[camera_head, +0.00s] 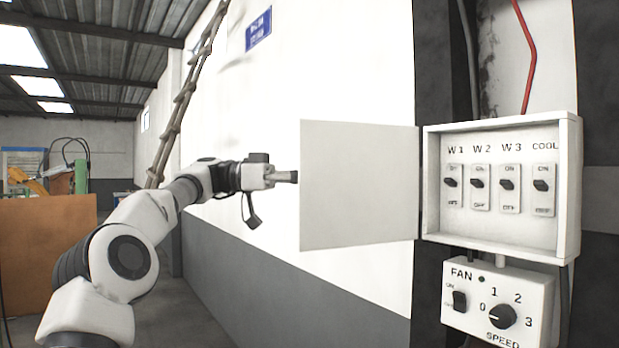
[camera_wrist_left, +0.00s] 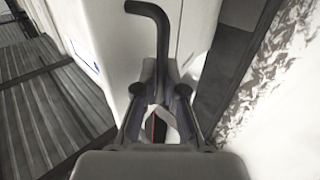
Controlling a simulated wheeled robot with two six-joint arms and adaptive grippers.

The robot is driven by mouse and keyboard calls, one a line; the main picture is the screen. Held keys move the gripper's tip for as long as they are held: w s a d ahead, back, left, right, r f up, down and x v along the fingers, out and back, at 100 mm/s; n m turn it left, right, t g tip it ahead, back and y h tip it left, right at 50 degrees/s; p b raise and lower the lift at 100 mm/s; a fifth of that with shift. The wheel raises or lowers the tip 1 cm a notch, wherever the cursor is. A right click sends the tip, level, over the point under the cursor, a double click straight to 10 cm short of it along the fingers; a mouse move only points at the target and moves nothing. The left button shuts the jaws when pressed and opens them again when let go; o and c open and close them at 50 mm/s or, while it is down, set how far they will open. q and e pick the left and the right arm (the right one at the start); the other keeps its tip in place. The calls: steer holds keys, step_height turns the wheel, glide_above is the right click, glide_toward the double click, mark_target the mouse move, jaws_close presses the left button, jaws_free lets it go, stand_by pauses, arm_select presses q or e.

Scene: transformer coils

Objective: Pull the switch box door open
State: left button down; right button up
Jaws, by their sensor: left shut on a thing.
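The switch box (camera_head: 574,190) is mounted on the wall at the right in the head view. Its white door (camera_head: 358,186) stands swung out to the left, so the inside of the box shows. My left gripper (camera_head: 289,177) is at the door's free left edge, about halfway up. In the left wrist view, the fingers of my left gripper (camera_wrist_left: 168,98) are closed around a black bent handle (camera_wrist_left: 161,45). How the handle meets the door is hidden. My right gripper is not in view.
Inside the box are several switches (camera_head: 480,185). A fan control box (camera_head: 497,303) hangs just below. A wooden ladder (camera_head: 185,95) leans on the white wall behind my left arm. An orange-brown board (camera_head: 45,245) stands at the far left. Open floor lies below my arm.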

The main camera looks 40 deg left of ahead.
arm_select(q)
steer(key=c, duration=1.5)
jaws_free()
steer(key=shift+w+d, duration=0.1)
steer(key=v, duration=0.7)
steer(key=shift+a+f, duration=0.15)
steer(key=shift+a, duration=0.05)
